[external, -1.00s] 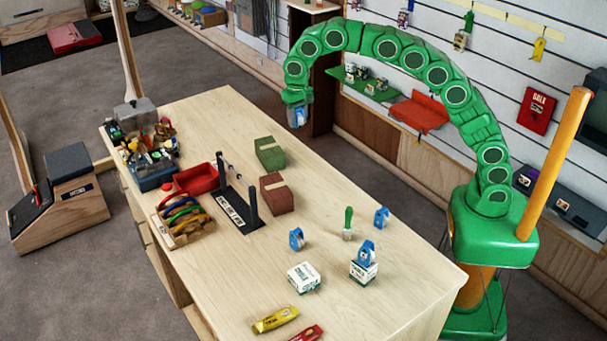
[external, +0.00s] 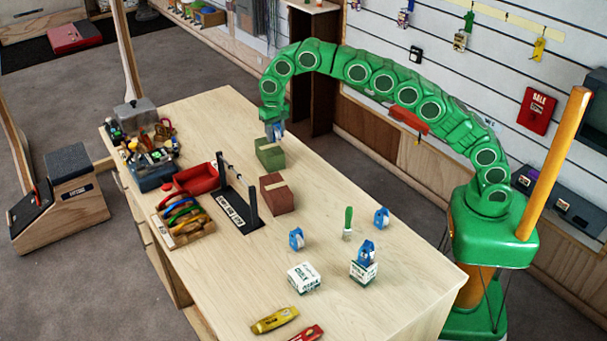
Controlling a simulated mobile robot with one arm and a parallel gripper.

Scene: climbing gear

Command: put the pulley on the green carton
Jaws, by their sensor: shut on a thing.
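The green carton (external: 269,155) stands on the wooden table, near its far edge. My gripper (external: 273,126) points down just above the carton and is shut on a blue and grey pulley (external: 277,131). The pulley's lower end is at or very near the carton's top; I cannot tell whether they touch. Part of the pulley is hidden by my gripper. More blue pulleys stand on the table: one (external: 296,239) near the middle, one (external: 382,217) to the right, and one (external: 366,252) on a white box.
A dark red carton (external: 278,196) stands close to the green one. Left of it are a black rack (external: 237,206), a red bin (external: 195,179) and a sling tray (external: 183,222). A green-handled tool (external: 348,222) and white boxes (external: 303,278) stand nearer.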

